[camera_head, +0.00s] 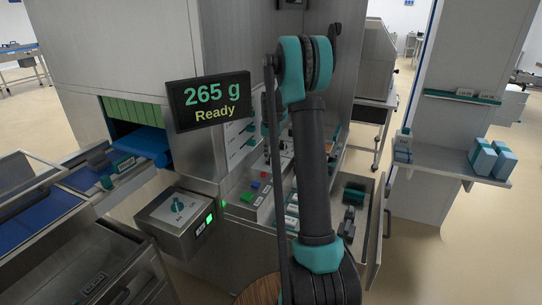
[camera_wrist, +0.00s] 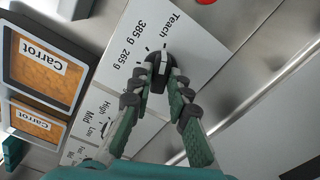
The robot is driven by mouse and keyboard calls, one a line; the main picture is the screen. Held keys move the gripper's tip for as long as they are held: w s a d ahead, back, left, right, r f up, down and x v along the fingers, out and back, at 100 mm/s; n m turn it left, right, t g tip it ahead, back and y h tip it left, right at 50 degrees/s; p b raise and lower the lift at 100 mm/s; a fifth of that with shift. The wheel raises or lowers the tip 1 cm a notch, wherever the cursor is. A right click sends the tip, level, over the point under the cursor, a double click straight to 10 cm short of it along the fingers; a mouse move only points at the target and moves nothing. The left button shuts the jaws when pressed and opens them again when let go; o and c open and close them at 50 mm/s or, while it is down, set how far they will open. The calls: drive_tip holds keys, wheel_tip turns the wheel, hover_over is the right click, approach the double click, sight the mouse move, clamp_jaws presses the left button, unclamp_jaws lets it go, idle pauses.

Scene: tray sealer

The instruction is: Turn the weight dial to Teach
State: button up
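The weight dial (camera_wrist: 158,70) is a dark knob on a pale panel in the wrist view. The words Teach, 385 g and 265 g are printed around it. My gripper (camera_wrist: 164,76) has one fingertip on either side of the knob. The fingers are drawn close together and appear closed on it. They cover part of the knob, so its exact pointing is hard to read. In the head view my arm hides the gripper and this dial. The display (camera_head: 209,101) reads 265 g and Ready.
A smaller High, Mid, Low selector (camera_wrist: 106,128) is beside the dial. Two Carrot pictures (camera_wrist: 45,64) are at the left of the wrist view, and a red button (camera_wrist: 207,1) is at its top edge.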

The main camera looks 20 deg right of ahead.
sight(271, 157)
drive_tip(key=o, duration=0.4)
drive_tip(key=shift+c, duration=0.2)
wheel_tip(271, 157, up, 12)
idle(0.5)
drive_tip(key=s+a+f+n+t, duration=0.1)
drive_tip(key=s+f, duration=0.3)
drive_tip(key=s, duration=0.8)
drive_tip(key=s+a+f+n+t, duration=0.1)
drive_tip(key=s+a+f, duration=0.3)
drive_tip(key=s, duration=0.9)
drive_tip(key=s+a+f+n+t, duration=0.1)
drive_tip(key=s+f, duration=0.5)
drive_tip(key=s, duration=0.7)
drive_tip(key=shift+s+a+t, duration=0.15)
drive_tip(key=shift+a+t, duration=0.45)
drive_tip(key=shift+a, duration=0.25)
drive_tip(key=shift+r, duration=0.1)
